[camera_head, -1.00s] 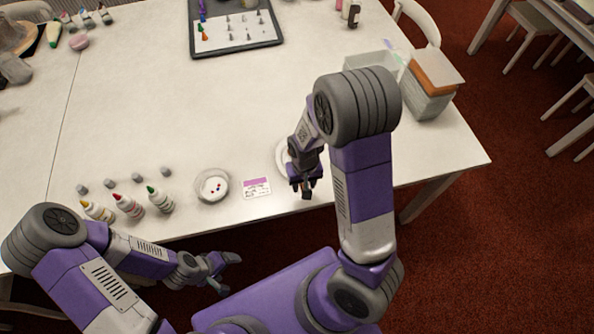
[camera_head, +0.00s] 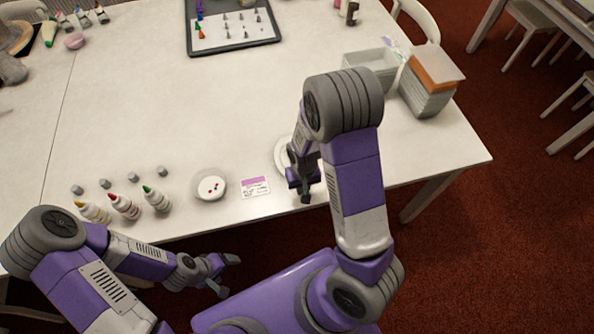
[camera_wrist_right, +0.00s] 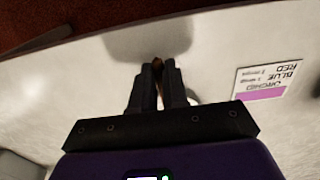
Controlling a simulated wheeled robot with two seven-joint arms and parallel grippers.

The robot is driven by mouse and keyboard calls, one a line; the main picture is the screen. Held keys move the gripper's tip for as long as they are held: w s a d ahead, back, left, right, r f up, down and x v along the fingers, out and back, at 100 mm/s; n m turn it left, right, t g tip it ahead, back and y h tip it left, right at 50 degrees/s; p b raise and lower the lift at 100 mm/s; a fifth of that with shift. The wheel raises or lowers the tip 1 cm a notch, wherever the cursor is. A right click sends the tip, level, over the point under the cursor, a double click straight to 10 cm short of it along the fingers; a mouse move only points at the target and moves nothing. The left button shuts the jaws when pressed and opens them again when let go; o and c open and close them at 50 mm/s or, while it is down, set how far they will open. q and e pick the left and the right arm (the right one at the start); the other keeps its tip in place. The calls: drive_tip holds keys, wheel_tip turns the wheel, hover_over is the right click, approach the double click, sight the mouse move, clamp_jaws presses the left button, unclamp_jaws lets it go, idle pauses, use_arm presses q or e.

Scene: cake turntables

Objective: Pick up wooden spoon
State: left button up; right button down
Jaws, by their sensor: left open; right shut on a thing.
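My right gripper (camera_head: 302,190) is low at the near edge of the table, beside a white plate (camera_head: 279,156) that it partly hides. In the right wrist view my right gripper (camera_wrist_right: 159,68) is shut on a thin brown piece (camera_wrist_right: 159,80), which looks like the wooden spoon. Only a small part of it shows between the fingers. The rest of the spoon is hidden, and the head view does not show it clearly. My left gripper (camera_head: 227,276) is open and empty, off the table's near edge.
Left of the plate are a card with a purple band (camera_head: 255,186), a bowl (camera_head: 210,186) and several squeeze bottles (camera_head: 124,206). A clear bin (camera_head: 371,66) and a box (camera_head: 425,90) stand at the back right. The table's middle is clear.

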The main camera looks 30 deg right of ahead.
wheel_tip(320, 180, up, 10)
drive_tip(key=p, duration=0.3)
idle(0.5)
